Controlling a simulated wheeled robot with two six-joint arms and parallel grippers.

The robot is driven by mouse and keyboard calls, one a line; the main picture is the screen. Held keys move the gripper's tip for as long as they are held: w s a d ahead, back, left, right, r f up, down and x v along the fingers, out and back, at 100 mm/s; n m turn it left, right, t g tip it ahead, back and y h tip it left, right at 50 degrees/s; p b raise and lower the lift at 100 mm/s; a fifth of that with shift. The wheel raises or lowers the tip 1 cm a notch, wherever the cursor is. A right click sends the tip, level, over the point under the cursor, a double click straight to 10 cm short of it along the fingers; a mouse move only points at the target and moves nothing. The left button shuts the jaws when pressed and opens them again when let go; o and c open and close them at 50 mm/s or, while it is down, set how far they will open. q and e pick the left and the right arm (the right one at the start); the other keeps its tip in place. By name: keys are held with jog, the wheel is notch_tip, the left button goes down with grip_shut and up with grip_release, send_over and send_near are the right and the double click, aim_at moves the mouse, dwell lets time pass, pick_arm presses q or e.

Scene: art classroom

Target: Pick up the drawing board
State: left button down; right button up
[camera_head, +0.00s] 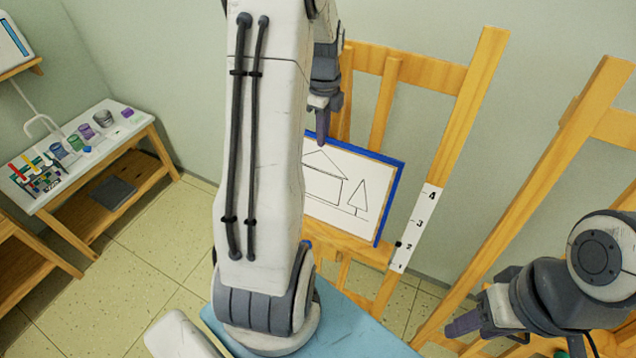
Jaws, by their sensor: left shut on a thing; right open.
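The drawing board (365,194) is a white sheet with a line drawing of a house and a tree, framed by a blue edge. It stands tilted on the wooden easel (462,112). My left arm covers its left part. My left gripper (321,136) points down at the board's top edge, left of centre, and is shut on it. My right gripper (466,326) is at the lower right, open and empty, apart from the board.
A numbered white scale strip (415,228) runs along the easel's right leg. Another wooden easel (560,165) stands at the right. A table (102,150) with paint jars and brushes is at the left. Tiled floor (135,262) lies open between.

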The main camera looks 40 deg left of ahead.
pick_arm(q)
jog(key=shift+w+r, duration=0.1)
dwell(0.3)
notch_tip(320, 180, up, 9)
jog(key=shift+f+b, duration=0.2)
jog(key=shift+b, duration=0.75)
jog(key=shift+r, duration=0.7)
